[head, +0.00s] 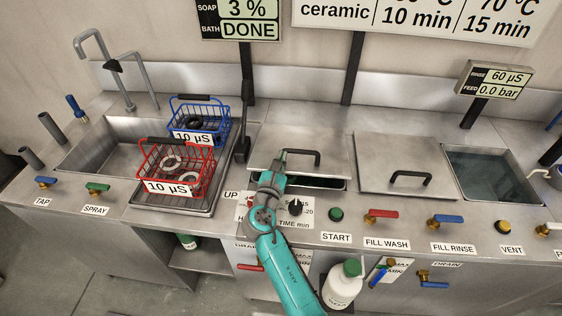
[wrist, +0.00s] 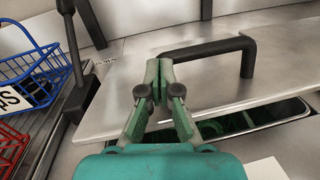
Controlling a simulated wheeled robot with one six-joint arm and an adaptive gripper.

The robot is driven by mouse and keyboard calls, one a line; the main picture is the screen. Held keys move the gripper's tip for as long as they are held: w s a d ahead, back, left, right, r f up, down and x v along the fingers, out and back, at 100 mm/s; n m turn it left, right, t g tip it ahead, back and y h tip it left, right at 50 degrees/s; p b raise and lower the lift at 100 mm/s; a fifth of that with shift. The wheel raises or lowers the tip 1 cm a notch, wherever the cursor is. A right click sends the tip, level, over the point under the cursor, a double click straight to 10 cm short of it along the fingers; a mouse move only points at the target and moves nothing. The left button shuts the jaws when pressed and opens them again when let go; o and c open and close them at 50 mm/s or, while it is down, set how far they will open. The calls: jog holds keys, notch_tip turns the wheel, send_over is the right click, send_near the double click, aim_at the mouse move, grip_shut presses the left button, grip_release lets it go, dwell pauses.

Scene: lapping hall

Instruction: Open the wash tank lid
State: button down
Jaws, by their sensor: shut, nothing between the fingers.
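A flat steel lid (head: 265,147) with a dark bar handle (head: 316,154) lies in the middle of the counter. No label on it names it as the wash tank lid. A narrow gap along its front edge shows the dark tank opening (head: 322,183), with green shapes inside in the wrist view (wrist: 225,124). I cannot tell whether the lid is tilted or slid back. My gripper (head: 282,156) is over the lid, at the handle's left end. In the wrist view its fingers (wrist: 160,72) are shut and empty, close to the handle (wrist: 205,47); contact is unclear.
A second steel lid (head: 375,180) with a handle lies to the right, beside an open water-filled tank (head: 485,172). Red (head: 177,170) and blue (head: 200,120) wire baskets stand at the left sink. A dark upright post (head: 242,135) stands left of the lid. Knobs and valves line the front.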

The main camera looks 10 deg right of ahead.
jog(key=shift+w+d+r, duration=0.1)
jog(key=shift+w+r, duration=0.1)
jog(key=shift+r, duration=0.3)
jog(key=shift+w+r, duration=0.15)
jog(key=shift+r, duration=0.3)
jog(key=w+d+r+g, duration=0.1)
jog(key=w+d+r, duration=0.2)
jog(key=w+r, duration=0.5)
jog(key=w+d+r+g+y, duration=0.1)
jog(key=w+d+r, duration=0.2)
jog(key=w+r, duration=0.5)
jog(key=shift+w+r+g, duration=0.25)
jog(key=shift+w+g, duration=0.15)
jog(key=shift+w, duration=0.75)
